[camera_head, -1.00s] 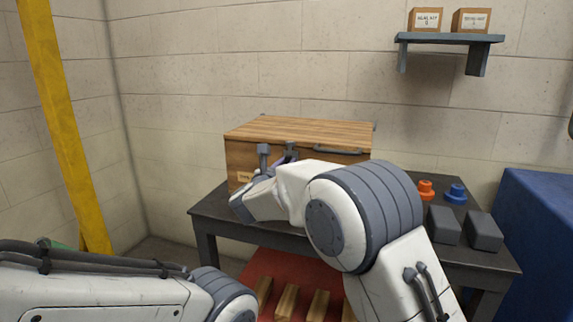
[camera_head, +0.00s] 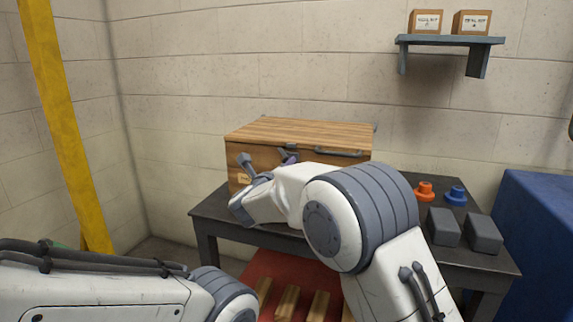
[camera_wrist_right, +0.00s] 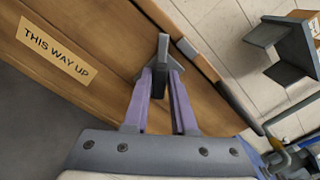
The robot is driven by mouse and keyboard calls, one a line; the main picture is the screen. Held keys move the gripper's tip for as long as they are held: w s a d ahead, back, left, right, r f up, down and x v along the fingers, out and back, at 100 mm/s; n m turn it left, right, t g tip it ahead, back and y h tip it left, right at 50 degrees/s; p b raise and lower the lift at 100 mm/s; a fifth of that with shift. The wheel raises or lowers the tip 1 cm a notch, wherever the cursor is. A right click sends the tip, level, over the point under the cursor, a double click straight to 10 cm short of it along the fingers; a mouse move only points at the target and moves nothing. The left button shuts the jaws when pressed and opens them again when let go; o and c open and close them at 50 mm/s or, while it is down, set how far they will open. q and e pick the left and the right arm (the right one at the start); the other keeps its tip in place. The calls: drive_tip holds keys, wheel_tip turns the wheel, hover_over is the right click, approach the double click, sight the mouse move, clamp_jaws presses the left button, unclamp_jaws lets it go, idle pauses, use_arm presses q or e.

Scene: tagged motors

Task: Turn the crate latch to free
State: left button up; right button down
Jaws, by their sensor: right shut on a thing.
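The wooden crate (camera_head: 300,131) stands on a dark table, lid down. Its grey latch (camera_wrist_right: 163,50) is on the front face just below the lid edge. In the wrist view the two purple fingers of my right gripper (camera_wrist_right: 165,78) are shut on the latch. In the head view the right gripper (camera_head: 287,157) is at the crate's front, and my own wrist partly hides the latch. My left arm shows at the lower left, but its gripper is out of view.
A grey handle (camera_head: 338,153) is on the crate front, right of the latch. Orange (camera_head: 424,191) and blue (camera_head: 455,194) parts and two dark grey blocks (camera_head: 443,227) occupy the right of the table (camera_head: 208,208). A wall shelf (camera_head: 450,40) holds two small boxes.

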drive_tip(key=n+p, duration=0.5)
drive_tip(key=n, duration=0.5)
drive_tip(key=shift+a+f, duration=0.1)
drive_tip(key=shift+f, duration=0.05)
drive_tip(key=shift+n, duration=0.3)
drive_tip(key=c, duration=0.8)
unclamp_jaws()
drive_tip(key=shift+s, duration=0.1)
drive_tip(key=v, duration=1)
drive_tip(key=shift+p, duration=0.45)
